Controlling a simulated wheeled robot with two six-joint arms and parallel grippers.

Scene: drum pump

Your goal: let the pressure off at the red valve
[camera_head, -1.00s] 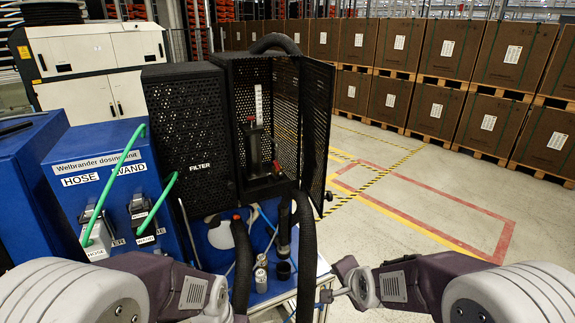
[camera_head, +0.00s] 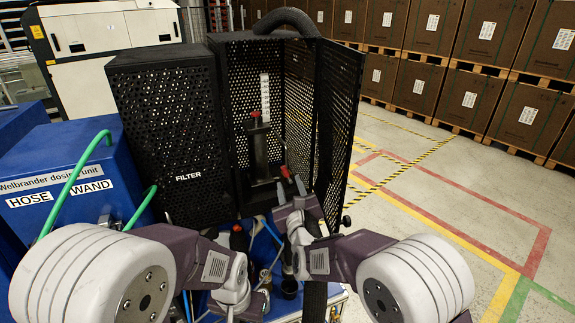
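The filter cabinet's right bay stands open, and a black pump-like cylinder (camera_head: 260,150) with a red knob (camera_head: 255,114) on top stands upright inside. A small red part (camera_head: 285,172), likely the red valve, shows low in the bay, right of the cylinder. My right gripper (camera_head: 291,190) reaches up to the bay's lower front. Its fingertips overlap the small red part in the picture; I cannot tell whether they touch it, or the finger gap. My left gripper (camera_head: 238,292) is low, in front of the blue worktop; its fingers are not clear.
The perforated door (camera_head: 340,130) stands open at the right of the bay. A thick black hose (camera_head: 287,18) arches over the cabinet top. The blue dosing unit (camera_head: 75,165) with green hoses stands at left. Boxes on pallets line the back right. Floor right of the door is clear.

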